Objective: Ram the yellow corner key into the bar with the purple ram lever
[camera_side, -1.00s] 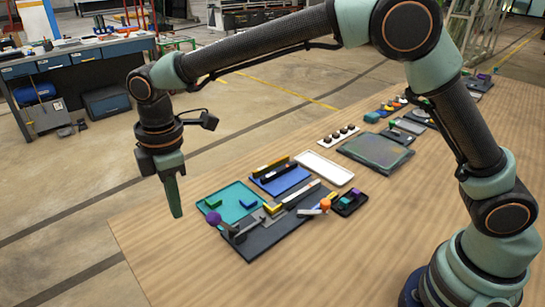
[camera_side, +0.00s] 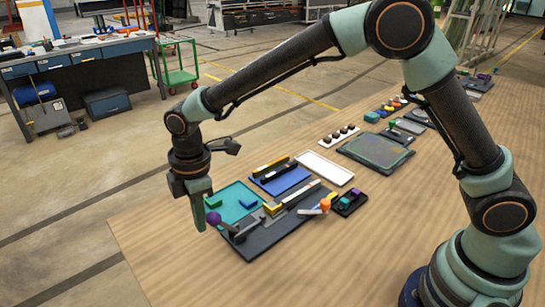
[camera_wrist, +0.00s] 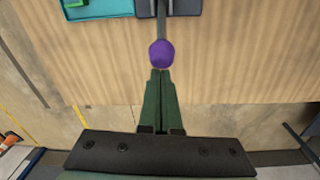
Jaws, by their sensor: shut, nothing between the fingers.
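The purple ball knob (camera_side: 213,217) of the ram lever stands at the near left end of the dark fixture (camera_side: 262,243). It also shows in the wrist view (camera_wrist: 161,53), just beyond my fingertips, on a grey lever rod (camera_wrist: 161,20). My gripper (camera_side: 200,228) is shut and empty, pointing down beside the knob on its left; I cannot tell whether it touches. In the wrist view my closed fingers (camera_wrist: 160,73) line up with the knob. A yellow piece (camera_side: 272,208), perhaps the corner key, sits on the fixture beside the pale bar (camera_side: 302,195).
A teal tray (camera_side: 222,196) with green and blue pieces lies behind the knob. A blue tray (camera_side: 268,186), a white tray (camera_side: 325,167) and a small black tray (camera_side: 362,204) stand farther off. An orange-ended tool (camera_side: 325,204) lies right of the bar. The table's front is bare.

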